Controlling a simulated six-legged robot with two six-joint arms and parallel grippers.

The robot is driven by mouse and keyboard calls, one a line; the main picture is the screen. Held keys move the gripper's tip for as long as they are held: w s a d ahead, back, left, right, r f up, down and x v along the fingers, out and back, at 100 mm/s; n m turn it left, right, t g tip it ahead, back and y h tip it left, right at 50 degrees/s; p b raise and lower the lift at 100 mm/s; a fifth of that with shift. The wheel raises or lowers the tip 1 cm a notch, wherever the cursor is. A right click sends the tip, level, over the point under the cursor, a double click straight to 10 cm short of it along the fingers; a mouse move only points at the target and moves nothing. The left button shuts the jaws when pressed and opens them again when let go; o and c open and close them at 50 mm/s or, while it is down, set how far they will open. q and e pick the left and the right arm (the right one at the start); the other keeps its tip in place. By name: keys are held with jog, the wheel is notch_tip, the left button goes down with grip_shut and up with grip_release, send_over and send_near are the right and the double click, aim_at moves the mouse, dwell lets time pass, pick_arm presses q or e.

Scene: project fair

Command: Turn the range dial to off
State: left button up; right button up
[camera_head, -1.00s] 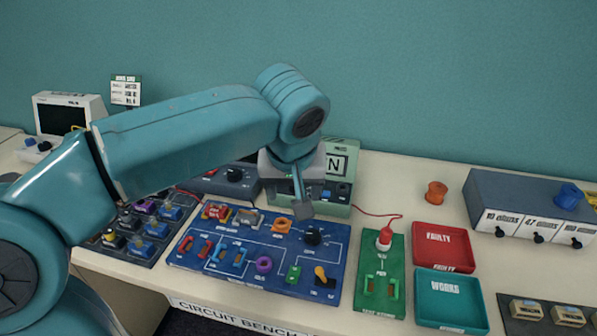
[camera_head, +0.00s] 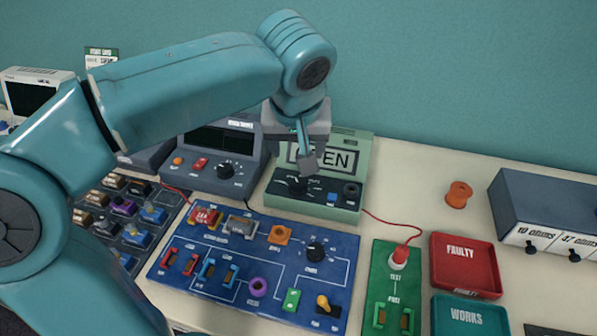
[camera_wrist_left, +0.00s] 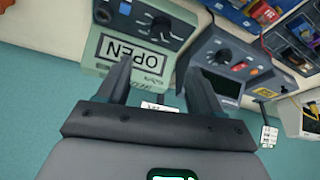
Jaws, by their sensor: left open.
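The green meter (camera_head: 270,200) stands at the back of the bench, its display reading "OPEN", partly covered by my gripper. The black range dial (camera_head: 298,186) is on its front panel, left of a blue button. My left gripper (camera_head: 306,162) hangs just above the dial, apart from it as far as I can tell. In the left wrist view the two fingers (camera_wrist_left: 160,60) are apart with nothing between them. The meter (camera_wrist_left: 95,70) and the dial (camera_wrist_left: 160,27) show beyond the fingertips. The dial's exact pointer position is too small to read. My right gripper is out of view.
A grey power supply (camera_head: 210,183) with its own black knob stands left of the meter. The blue circuit board (camera_head: 345,262) lies in front, with a similar black knob. A red "FAULTY" tray (camera_head: 460,280) and an orange spool (camera_head: 458,194) are at right.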

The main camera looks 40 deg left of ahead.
aim_at(298, 183)
pick_arm(q)
jog(key=b+x, duration=0.1)
jog(key=x, duration=1.4)
jog(key=shift+s, duration=0.1)
jog(key=shift+a+f, duration=0.15)
jog(key=shift+f, duration=0.4)
jog(key=c, duration=1)
jog(key=shift+b, duration=0.3)
jog(key=shift+c, duration=0.2)
